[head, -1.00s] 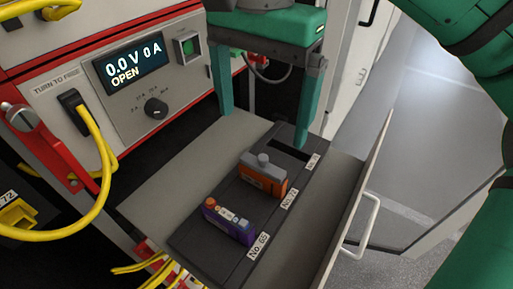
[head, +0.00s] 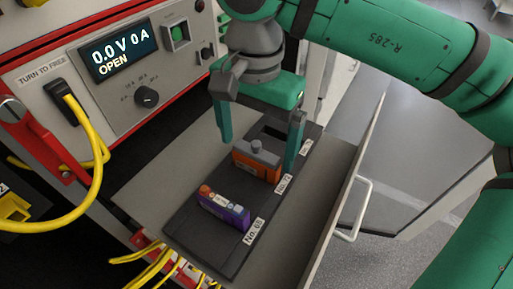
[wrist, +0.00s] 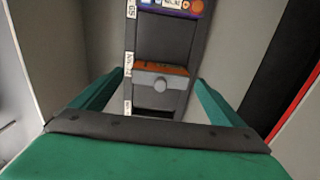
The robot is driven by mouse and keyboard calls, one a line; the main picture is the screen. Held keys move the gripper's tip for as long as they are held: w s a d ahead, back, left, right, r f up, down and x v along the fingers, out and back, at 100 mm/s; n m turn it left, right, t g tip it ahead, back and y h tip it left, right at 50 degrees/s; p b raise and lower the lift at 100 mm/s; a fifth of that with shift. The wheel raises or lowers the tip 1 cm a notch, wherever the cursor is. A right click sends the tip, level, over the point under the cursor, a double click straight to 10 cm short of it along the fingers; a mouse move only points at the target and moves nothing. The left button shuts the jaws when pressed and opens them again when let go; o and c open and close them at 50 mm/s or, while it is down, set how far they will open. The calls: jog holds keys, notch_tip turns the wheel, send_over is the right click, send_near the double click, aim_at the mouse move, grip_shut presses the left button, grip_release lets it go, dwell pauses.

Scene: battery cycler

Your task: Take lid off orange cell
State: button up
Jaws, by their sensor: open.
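The orange cell (head: 262,172) stands in the middle slot of a dark tray, by the label No. 72. A grey lid (head: 257,150) with a round knob covers its top; the lid's knob also shows in the wrist view (wrist: 160,83). My gripper (head: 257,152) is open, with its two green fingers apart, one at the back left and one at the right of the orange cell. It holds nothing. In the wrist view the orange cell (wrist: 174,71) lies between and beyond the fingers. I cannot tell if the fingers touch it.
A purple cell (head: 223,210) without a grey lid stands in the front slot by No. 65. The rear slot (head: 277,131) looks empty. The drawer's right wall (head: 343,200) with a white handle borders the tray. The cycler panel (head: 105,90) and yellow cables (head: 98,140) are at left.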

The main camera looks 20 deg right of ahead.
jog(key=c, duration=1.1)
